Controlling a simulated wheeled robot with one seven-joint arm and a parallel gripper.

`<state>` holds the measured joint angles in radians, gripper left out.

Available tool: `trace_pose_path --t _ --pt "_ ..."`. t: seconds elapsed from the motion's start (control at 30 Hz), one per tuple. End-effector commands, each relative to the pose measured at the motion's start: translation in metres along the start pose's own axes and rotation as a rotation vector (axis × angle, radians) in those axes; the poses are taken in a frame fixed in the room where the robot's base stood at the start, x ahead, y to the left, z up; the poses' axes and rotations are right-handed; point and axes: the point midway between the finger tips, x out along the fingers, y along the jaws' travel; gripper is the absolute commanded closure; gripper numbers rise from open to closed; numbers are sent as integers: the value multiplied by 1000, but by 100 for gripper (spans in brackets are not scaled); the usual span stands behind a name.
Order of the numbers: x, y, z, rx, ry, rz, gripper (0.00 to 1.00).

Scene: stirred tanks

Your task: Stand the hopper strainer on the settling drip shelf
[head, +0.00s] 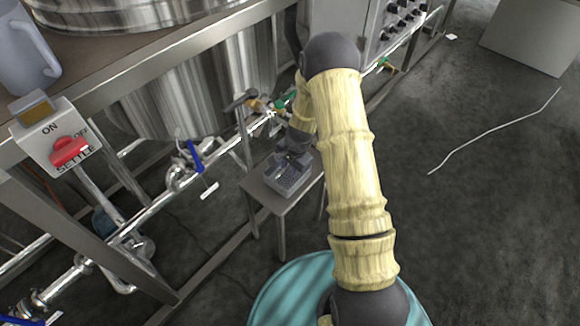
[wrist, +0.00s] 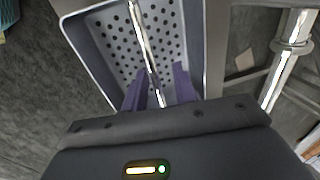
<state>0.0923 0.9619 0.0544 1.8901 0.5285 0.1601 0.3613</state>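The hopper strainer (head: 287,180) is a small grey, open-topped perforated basket, at the small grey shelf (head: 264,193) in the middle of the head view. I cannot tell whether it rests fully on the shelf or whether this is the settling drip shelf. In the wrist view, the strainer's hole-studded inside (wrist: 112,42) fills the top, with a thin bright bar across it. My gripper (wrist: 160,92) points down at the strainer. Its two purple fingers stand apart, one each side of the bar, with gaps showing. In the head view, my gripper (head: 291,160) is partly hidden by my arm.
A control box (head: 48,135) with ON, OFF and SETTLE markings and a red switch is at left. Steel tanks (head: 195,90) and pipes with blue-handled valves (head: 193,158) stand behind and left of the shelf. A grey jug (head: 22,50) stands at upper left. Floor at right is mostly clear.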

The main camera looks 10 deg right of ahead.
Motion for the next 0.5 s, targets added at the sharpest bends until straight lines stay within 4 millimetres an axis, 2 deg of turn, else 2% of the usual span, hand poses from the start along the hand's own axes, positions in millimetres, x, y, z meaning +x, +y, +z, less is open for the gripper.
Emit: trace_pose_path --t 0.17,0.5 --pt "-15 -1 0 0 1 0 72" --pt "-80 -2 0 -1 2 -2 72"
